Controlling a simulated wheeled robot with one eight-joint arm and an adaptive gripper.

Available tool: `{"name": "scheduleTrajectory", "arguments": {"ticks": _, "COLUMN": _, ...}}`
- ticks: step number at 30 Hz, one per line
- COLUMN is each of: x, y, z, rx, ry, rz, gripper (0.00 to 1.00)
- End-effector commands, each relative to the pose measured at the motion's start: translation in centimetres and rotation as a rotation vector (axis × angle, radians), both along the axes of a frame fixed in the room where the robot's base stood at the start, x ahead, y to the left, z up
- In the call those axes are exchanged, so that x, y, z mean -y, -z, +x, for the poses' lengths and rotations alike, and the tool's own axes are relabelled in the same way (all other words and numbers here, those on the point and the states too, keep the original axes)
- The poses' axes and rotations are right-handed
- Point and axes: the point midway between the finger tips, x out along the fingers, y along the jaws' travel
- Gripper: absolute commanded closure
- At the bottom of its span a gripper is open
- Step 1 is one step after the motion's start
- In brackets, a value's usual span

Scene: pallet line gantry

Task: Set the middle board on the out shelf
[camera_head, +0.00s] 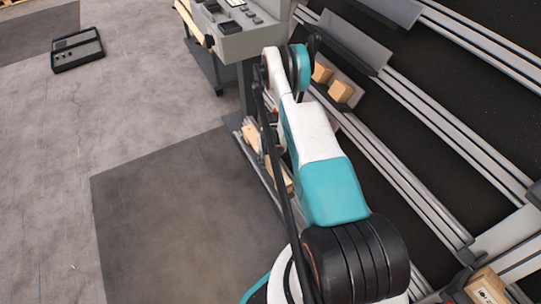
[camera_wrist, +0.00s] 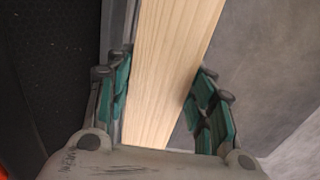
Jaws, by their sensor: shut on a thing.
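My gripper (camera_wrist: 163,95) is shut on a long pale wooden board (camera_wrist: 172,55) in the wrist view. The teal fingers lie along both sides of the board, which runs up and out of the top of the picture. In the head view, pale wood (camera_head: 251,134) shows beside and below my arm, probably the same board, partly hidden by the arm. My gripper's fingers are hidden there. I cannot tell which surface is the out shelf.
Two small wooden blocks (camera_head: 341,92) rest by a grey plate among metal rails (camera_head: 440,110). A grey control console (camera_head: 240,35) stands at the top. A labelled wooden piece (camera_head: 487,287) is at bottom right.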

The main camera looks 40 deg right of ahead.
Motion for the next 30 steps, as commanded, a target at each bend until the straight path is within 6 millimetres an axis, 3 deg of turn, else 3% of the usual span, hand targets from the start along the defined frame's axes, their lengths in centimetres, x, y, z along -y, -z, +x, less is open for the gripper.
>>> {"name": "scheduleTrajectory", "arguments": {"ticks": 14, "x": -0.59, "y": 0.11, "z": -0.26, "rx": 0.0, "ry": -0.001, "rz": 0.0, "gripper": 0.94}}
{"name": "scheduleTrajectory", "arguments": {"ticks": 15, "x": -0.59, "y": 0.11, "z": -0.26, "rx": 0.0, "ry": -0.001, "rz": 0.0, "gripper": 0.47}}
{"name": "scheduleTrajectory", "arguments": {"ticks": 18, "x": -0.58, "y": 0.11, "z": -0.26, "rx": 0.0, "ry": -0.001, "rz": 0.0, "gripper": 0.28}}
{"name": "scheduleTrajectory", "arguments": {"ticks": 30, "x": -0.57, "y": 0.13, "z": -0.27, "rx": 0.0, "ry": -0.001, "rz": 0.0, "gripper": 0.3}}
